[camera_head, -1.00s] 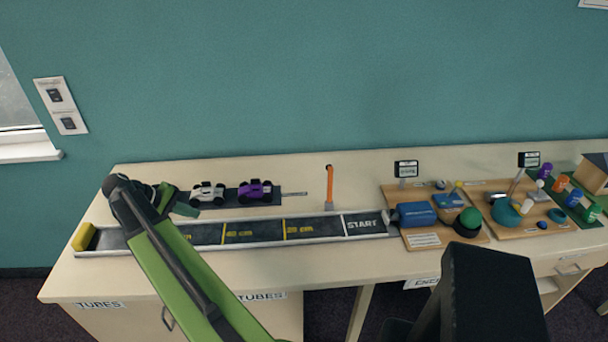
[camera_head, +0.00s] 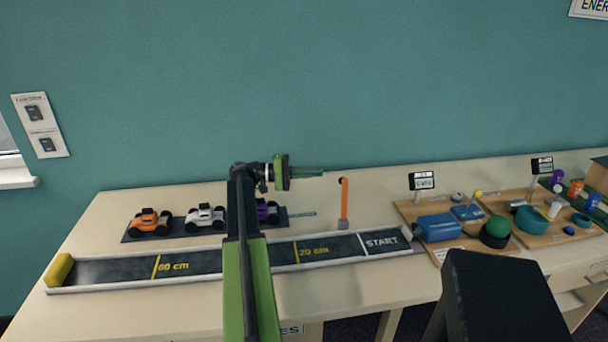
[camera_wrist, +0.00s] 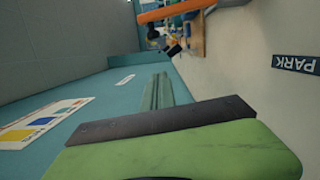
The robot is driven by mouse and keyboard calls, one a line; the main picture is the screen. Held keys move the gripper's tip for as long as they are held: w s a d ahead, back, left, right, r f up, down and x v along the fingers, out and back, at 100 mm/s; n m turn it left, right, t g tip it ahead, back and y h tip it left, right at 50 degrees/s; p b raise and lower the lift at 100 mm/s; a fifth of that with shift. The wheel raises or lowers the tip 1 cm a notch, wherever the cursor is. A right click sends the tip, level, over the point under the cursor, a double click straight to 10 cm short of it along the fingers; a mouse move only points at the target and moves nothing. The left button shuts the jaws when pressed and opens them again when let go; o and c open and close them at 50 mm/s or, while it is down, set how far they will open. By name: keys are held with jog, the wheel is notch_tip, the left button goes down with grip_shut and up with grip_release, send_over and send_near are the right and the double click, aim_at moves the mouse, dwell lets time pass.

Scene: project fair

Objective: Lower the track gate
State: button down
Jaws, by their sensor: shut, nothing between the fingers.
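The track gate (camera_head: 344,198) is an orange bar standing upright on a small grey base behind the track (camera_head: 330,249), near its START end. In the wrist view an orange bar (camera_wrist: 175,11), seemingly the gate, crosses the top, beyond the fingers. My gripper (camera_head: 318,172) is shut and empty, pointing right. Its tips are left of the gate's upper end and look apart from it; the depth between them is hard to tell. In the wrist view my green gripper fingers (camera_wrist: 158,82) lie together.
An orange car (camera_head: 149,221), a white car (camera_head: 205,216) and a purple car (camera_head: 268,211), partly behind my arm, stand on a dark strip behind the track. Project boards with a blue box (camera_head: 438,227) lie right of the track. A yellow block (camera_head: 60,269) closes its left end.

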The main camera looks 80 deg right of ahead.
aim_at(343, 197)
jog(key=s+a, duration=0.2)
jog(key=s, duration=0.4)
jog(key=shift+a+r, duration=0.2)
jog(key=shift+a, duration=0.05)
